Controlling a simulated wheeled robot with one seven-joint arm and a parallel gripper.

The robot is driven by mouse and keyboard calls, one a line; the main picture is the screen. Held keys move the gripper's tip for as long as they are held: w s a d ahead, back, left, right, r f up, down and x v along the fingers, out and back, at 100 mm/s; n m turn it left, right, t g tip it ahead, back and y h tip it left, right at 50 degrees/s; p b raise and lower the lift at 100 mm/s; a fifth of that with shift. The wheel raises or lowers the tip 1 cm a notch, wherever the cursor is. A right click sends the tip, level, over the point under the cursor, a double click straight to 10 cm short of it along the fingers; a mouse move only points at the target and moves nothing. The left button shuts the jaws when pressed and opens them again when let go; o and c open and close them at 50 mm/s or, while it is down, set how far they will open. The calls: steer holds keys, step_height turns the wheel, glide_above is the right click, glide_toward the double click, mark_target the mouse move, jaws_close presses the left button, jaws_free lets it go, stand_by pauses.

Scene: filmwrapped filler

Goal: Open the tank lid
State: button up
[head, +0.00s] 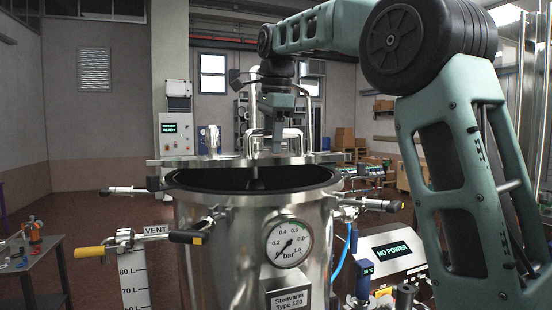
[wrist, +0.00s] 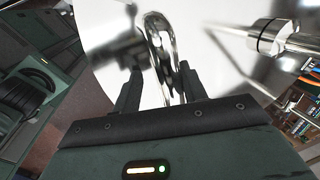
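The steel tank (head: 235,255) stands upright in front of me, its round mouth partly uncovered and dark inside. The tank lid (head: 185,162) shows almost edge-on above the rim, with a gap at the near side. My gripper (head: 278,138) reaches down to the lid's top from behind. In the wrist view, the fingers of my gripper (wrist: 160,80) stand on both sides of a shiny looped lid handle (wrist: 155,35), and they appear closed on it. The exact contact is hard to see. Several black-tipped clamps (head: 188,237) stick outward around the rim.
A pressure gauge (head: 289,243) sits on the tank front. A level scale (head: 133,280) marked VENT stands at left. A small table (head: 40,258) stands far left. Pipes rise behind the lid.

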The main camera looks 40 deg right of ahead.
steer(key=shift+s+f, duration=0.1)
steer(key=shift+f, duration=0.4)
